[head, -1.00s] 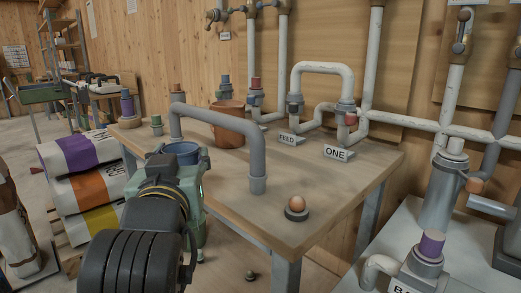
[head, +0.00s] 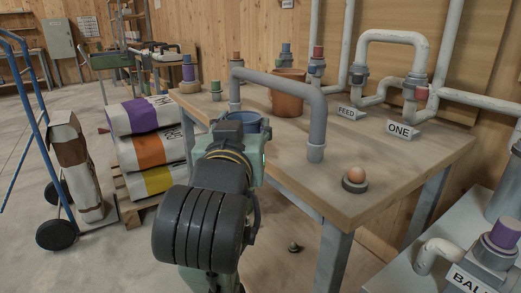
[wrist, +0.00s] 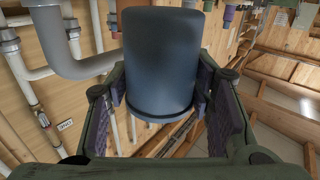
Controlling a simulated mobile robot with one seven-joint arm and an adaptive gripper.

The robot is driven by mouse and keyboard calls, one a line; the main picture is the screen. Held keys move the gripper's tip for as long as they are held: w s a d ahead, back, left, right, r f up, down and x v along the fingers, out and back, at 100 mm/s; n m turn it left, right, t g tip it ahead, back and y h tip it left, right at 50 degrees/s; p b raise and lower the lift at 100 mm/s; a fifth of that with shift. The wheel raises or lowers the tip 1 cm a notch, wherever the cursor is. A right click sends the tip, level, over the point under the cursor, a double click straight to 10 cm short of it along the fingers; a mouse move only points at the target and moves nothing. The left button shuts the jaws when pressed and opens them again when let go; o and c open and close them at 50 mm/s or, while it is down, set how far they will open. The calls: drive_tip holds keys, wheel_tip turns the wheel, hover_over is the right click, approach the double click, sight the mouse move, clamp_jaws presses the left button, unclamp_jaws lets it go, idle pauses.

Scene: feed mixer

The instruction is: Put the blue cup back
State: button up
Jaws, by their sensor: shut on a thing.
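The blue cup (wrist: 162,60) fills the middle of the wrist view between the two finger pads. My gripper (wrist: 165,110) is shut on it. In the head view the cup's rim (head: 252,124) shows just past my gripper (head: 240,140), by the left part of the wooden table (head: 390,185). My own wrist and arm hide most of the cup there. I cannot tell from these views whether the cup's base touches the table.
A grey bent pipe (head: 317,110) rises from the table close to the cup. A brown pot (head: 288,95), an egg on a dark stand (head: 355,180) and signs FEED (head: 346,113) and ONE (head: 400,130) are also there. Stacked sacks (head: 150,150) stand left.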

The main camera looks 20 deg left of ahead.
sight(247, 118)
drive_tip(key=shift+f, duration=0.2)
drive_tip(key=shift+w+r+p, duration=0.25)
drive_tip(key=shift+w+p, duration=0.25)
drive_tip(key=shift+p, duration=0.15)
drive_tip(key=p+x, duration=0.3)
drive_tip(key=shift+r+p, duration=0.1)
drive_tip(key=shift+p, duration=0.3)
drive_tip(key=p+x, duration=0.2)
drive_tip(key=p, duration=0.2)
drive_tip(key=shift+p, duration=0.4)
drive_tip(key=p+x, duration=0.1)
drive_tip(key=x, duration=0.2)
drive_tip(key=p+x, duration=0.1)
drive_tip(key=x, duration=0.2)
drive_tip(key=p+x, duration=0.2)
drive_tip(key=x, duration=0.2)
drive_tip(key=shift+w+f, duration=0.1)
drive_tip(key=shift+f, duration=0.2)
drive_tip(key=shift+w+a+f, duration=0.15)
drive_tip(key=shift+w, duration=0.35)
drive_tip(key=shift+w+a+f, duration=0.1)
drive_tip(key=shift+w+f, duration=0.05)
drive_tip(key=shift+w, duration=0.4)
drive_tip(key=shift+s+f, duration=0.1)
drive_tip(key=shift+f, duration=0.75)
drive_tip(key=shift+f+p, duration=0.45)
drive_tip(key=shift+p, duration=0.15)
drive_tip(key=shift+f, duration=0.1)
